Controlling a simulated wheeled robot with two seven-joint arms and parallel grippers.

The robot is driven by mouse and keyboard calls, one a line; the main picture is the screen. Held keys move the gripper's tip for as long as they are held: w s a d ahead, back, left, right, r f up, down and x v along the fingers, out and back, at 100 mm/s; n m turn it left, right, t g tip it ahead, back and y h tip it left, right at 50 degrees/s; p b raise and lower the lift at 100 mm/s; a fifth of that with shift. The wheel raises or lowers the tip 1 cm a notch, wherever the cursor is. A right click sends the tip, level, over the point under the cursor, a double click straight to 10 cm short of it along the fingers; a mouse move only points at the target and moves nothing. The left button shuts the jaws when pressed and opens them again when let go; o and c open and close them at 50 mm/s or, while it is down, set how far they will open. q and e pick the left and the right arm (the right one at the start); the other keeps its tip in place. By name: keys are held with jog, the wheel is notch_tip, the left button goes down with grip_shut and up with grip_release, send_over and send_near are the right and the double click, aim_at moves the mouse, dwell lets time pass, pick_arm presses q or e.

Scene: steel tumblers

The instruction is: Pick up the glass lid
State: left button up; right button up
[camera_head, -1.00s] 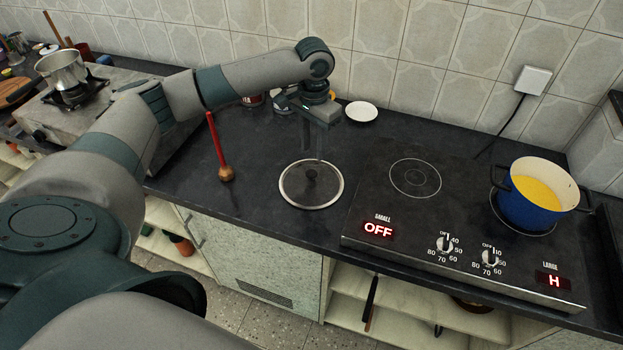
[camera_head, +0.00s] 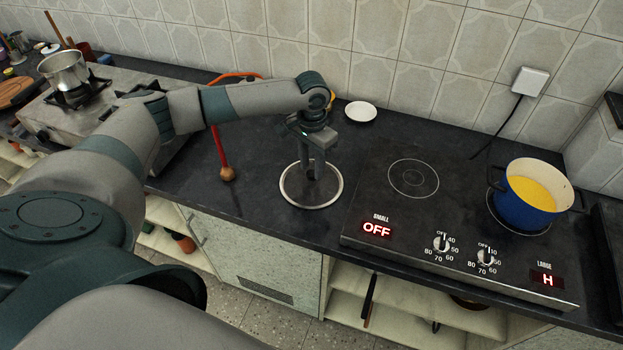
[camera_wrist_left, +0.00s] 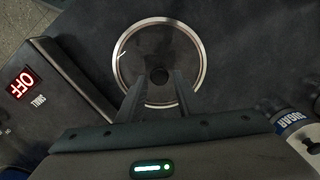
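The glass lid (camera_head: 296,196) lies flat on the dark counter, left of the hob, with a steel rim and a dark central knob. In the left wrist view the lid (camera_wrist_left: 133,48) is ahead of the fingers and its knob (camera_wrist_left: 158,76) shows between and just beyond the fingertips. My left gripper (camera_head: 313,172) points down over the lid in the head view, its fingers covering the knob there. In the left wrist view my left gripper (camera_wrist_left: 157,85) is open, with a gap between its fingers and nothing held. My right gripper is not in view.
An electric hob (camera_head: 388,218) stands right of the lid, with a blue pot (camera_head: 524,208) of yellow content on it. A red-handled tool (camera_head: 220,150) is left of the lid. A white saucer (camera_head: 361,111) lies behind. A jar labelled sugar (camera_wrist_left: 293,122) is near the gripper.

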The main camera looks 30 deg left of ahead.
aim_at(311, 179)
pick_arm(q)
jog(key=shift+f, duration=1.25)
jog(key=shift+c, duration=0.6)
grip_shut()
